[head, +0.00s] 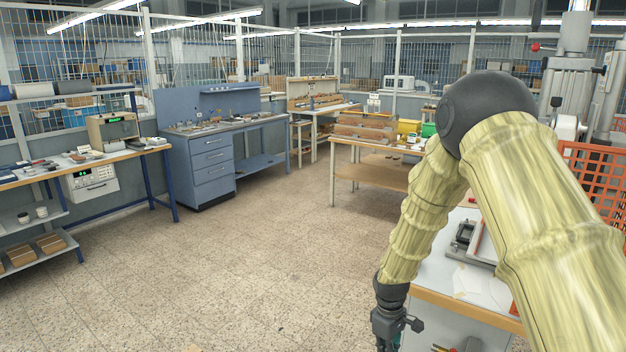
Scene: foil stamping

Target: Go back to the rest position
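My arm rises on the right side of the head view, bends at a dark round elbow joint, and comes down again toward the lower middle. My gripper (388,340) hangs pointing down at the bottom edge, just left of the white-topped table (440,270). Its fingertips are cut off or too small to make out, so I cannot tell whether it is open, shut or holding anything.
The white-topped table carries a dark metal fixture (461,240), partly behind my arm. An orange mesh guard (596,180) and a grey machine (572,75) stand at the right. A blue workbench (212,165) stands back left. The tiled floor (250,265) in the middle is clear.

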